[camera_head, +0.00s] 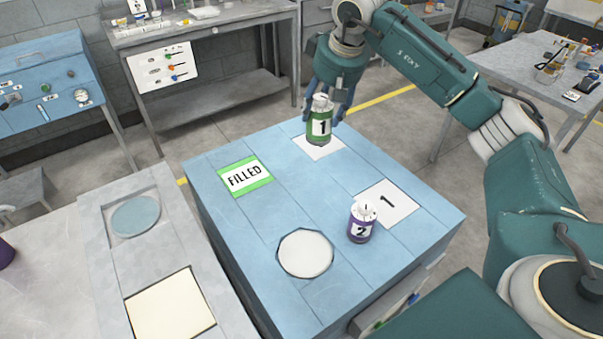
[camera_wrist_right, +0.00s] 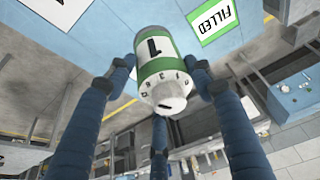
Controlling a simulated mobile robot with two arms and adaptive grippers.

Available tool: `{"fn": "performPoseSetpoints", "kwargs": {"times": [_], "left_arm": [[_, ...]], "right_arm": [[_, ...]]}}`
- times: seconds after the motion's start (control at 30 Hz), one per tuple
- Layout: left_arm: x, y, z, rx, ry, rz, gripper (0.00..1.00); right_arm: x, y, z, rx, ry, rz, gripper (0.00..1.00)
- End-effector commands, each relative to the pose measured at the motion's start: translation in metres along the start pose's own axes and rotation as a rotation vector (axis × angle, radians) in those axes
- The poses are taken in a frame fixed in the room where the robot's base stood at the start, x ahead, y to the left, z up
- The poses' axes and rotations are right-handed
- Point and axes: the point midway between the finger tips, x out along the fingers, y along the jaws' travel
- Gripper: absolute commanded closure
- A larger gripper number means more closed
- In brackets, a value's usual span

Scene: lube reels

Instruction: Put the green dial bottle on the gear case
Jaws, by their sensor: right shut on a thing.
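The green dial bottle (camera_head: 319,127), with a white label marked 1 and a pale dial top, is upright at the far corner of the blue case (camera_head: 282,207), over a white patch (camera_head: 318,148). I cannot tell whether its base touches the case. My right gripper (camera_head: 327,103) is shut on the bottle's upper part from above. In the right wrist view, the blue fingers of the gripper (camera_wrist_right: 163,80) surround the bottle (camera_wrist_right: 158,55). My left gripper is not in view.
A purple bottle (camera_head: 362,222) marked 2 stands on the case beside a white card (camera_head: 388,203) marked 1. A green FILLED card (camera_head: 245,176) and a round white disc (camera_head: 305,253) lie on the case top. The middle of the top is clear.

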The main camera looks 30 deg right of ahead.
Motion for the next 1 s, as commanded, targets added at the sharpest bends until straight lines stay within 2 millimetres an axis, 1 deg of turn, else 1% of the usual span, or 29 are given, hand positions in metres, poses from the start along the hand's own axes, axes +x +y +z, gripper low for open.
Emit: {"fn": "performPoseSetpoints", "kwargs": {"times": [0.07, 0.17, 0.3, 0.4, 0.43, 0.53, 0.6, 0.7, 0.8, 0.9, 1.0], "left_arm": [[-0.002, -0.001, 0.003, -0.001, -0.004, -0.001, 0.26], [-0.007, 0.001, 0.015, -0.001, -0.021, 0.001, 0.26], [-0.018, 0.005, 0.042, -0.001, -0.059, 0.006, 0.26], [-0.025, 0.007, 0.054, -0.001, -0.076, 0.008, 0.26], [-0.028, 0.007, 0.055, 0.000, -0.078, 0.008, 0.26], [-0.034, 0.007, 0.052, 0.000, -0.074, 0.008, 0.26], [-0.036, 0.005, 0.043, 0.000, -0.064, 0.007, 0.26], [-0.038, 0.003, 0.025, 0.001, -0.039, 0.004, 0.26], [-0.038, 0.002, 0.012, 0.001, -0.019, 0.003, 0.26], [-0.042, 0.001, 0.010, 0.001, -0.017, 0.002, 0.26], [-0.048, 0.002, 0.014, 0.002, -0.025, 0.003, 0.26]], "right_arm": [[0.005, 0.001, 0.003, 0.001, -0.002, 0.001, 0.83], [0.023, 0.002, 0.011, 0.001, -0.006, 0.002, 0.83], [0.057, 0.001, 0.025, 0.000, -0.007, 0.001, 0.83], [0.081, 0.001, 0.035, 0.001, -0.006, 0.000, 0.83], [0.089, 0.001, 0.037, 0.002, -0.006, 0.001, 0.83], [0.111, 0.001, 0.046, 0.001, -0.004, 0.000, 0.83], [0.125, 0.001, 0.051, 0.002, -0.003, 0.000, 0.83], [0.138, 0.001, 0.056, 0.002, -0.001, 0.000, 0.83], [0.145, 0.001, 0.058, 0.001, 0.001, -0.001, 0.83], [0.155, 0.001, 0.063, 0.001, -0.003, 0.001, 0.83], [0.170, 0.001, 0.069, 0.002, -0.003, 0.000, 0.83]]}}
